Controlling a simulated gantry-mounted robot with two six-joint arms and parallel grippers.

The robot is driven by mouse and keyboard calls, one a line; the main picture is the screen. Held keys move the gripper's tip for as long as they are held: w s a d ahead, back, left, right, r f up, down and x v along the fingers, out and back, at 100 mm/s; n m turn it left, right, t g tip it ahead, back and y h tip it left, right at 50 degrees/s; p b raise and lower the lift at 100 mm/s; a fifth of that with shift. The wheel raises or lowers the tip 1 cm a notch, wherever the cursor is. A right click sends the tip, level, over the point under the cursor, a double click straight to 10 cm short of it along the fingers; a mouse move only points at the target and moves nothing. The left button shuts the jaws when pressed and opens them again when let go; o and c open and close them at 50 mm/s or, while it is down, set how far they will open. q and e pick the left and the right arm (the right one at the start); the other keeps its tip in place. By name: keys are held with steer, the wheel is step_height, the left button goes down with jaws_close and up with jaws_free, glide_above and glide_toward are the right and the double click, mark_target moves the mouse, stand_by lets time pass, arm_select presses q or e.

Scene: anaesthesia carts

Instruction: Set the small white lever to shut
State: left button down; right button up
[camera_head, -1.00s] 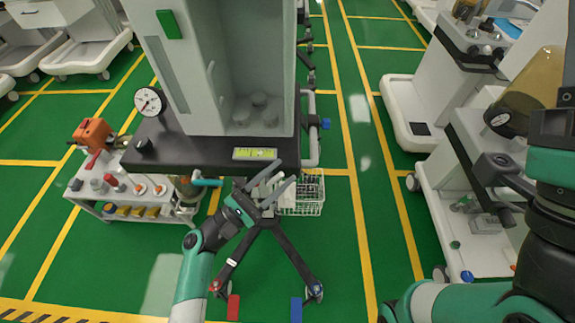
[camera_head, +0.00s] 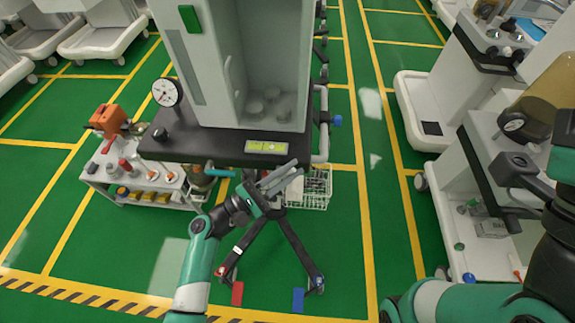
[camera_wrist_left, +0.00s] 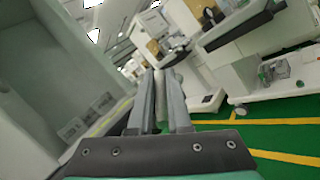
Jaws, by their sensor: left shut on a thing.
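My left gripper (camera_head: 297,171) is below the front right edge of the dark worktop (camera_head: 200,146) of the middle cart, just beneath its lit green display (camera_head: 267,146). In the left wrist view its two grey fingers (camera_wrist_left: 162,84) are close together, with a pale narrow thing (camera_wrist_left: 162,98) between them. It is shut on this thing. I cannot clearly make out a small white lever; the fingers hide the spot in the head view. I cannot tell which way a lever points. My right gripper is out of view.
A white wire basket (camera_head: 316,190) hangs right behind my left fingers. A teal handle (camera_head: 221,172) sticks out to their left. A round gauge (camera_head: 167,92) stands at the worktop's left. Another cart (camera_head: 470,200) is at the right.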

arm_select(q)
steer(key=shift+d+r+m+g, duration=0.1)
steer(key=shift+r+m+g, duration=0.05)
steer(key=shift+m+g, duration=0.25)
steer(key=shift+f+y, duration=0.35)
steer(key=shift+y, duration=0.05)
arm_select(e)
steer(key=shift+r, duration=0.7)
arm_select(q)
steer(key=c, duration=0.9)
jaws_free()
steer(key=shift+o, duration=0.2)
steer(key=shift+r, duration=0.1)
